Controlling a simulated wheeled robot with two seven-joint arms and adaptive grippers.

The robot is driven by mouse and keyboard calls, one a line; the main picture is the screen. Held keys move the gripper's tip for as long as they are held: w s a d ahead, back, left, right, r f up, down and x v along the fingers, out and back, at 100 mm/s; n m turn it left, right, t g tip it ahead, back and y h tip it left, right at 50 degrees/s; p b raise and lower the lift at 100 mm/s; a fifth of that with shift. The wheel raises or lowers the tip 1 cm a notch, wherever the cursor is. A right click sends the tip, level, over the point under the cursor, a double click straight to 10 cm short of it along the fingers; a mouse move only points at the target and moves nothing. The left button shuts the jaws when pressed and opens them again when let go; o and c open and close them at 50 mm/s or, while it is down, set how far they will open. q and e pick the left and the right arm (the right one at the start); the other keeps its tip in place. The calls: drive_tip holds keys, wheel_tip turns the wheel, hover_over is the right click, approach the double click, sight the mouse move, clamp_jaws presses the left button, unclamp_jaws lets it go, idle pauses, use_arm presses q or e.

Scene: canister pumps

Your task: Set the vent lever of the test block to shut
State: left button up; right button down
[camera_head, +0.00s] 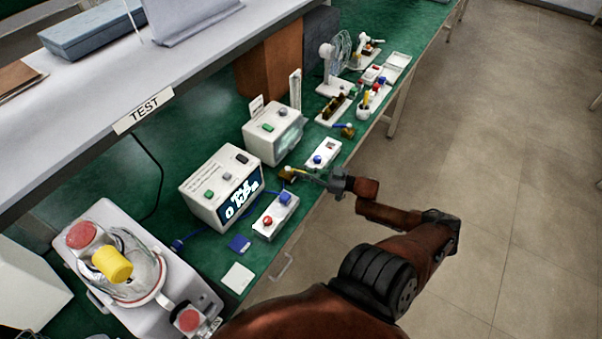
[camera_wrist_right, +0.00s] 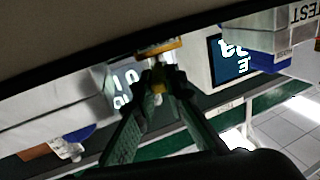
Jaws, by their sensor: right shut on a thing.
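The small brass test block (camera_head: 287,176) sits on the green bench, right of the display unit that reads "0 kPa" (camera_head: 222,188). My right gripper (camera_head: 306,175) reaches in from the right at bench height and is shut on the lever. In the right wrist view, the fingertips (camera_wrist_right: 160,80) close around the yellow lever (camera_wrist_right: 158,86), with the brass block (camera_wrist_right: 158,47) just beyond. The fingers partly hide the lever, so its exact setting is hard to tell. My left gripper is not in view.
A white box with red and blue knobs (camera_head: 275,215) stands in front of the display unit. A canister pump (camera_head: 140,262) stands at lower left. The floor at right is clear.

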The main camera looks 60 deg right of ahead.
drive_tip(key=c, duration=2)
unclamp_jaws()
drive_tip(key=shift+o, duration=0.2)
drive_tip(key=v, duration=1.2)
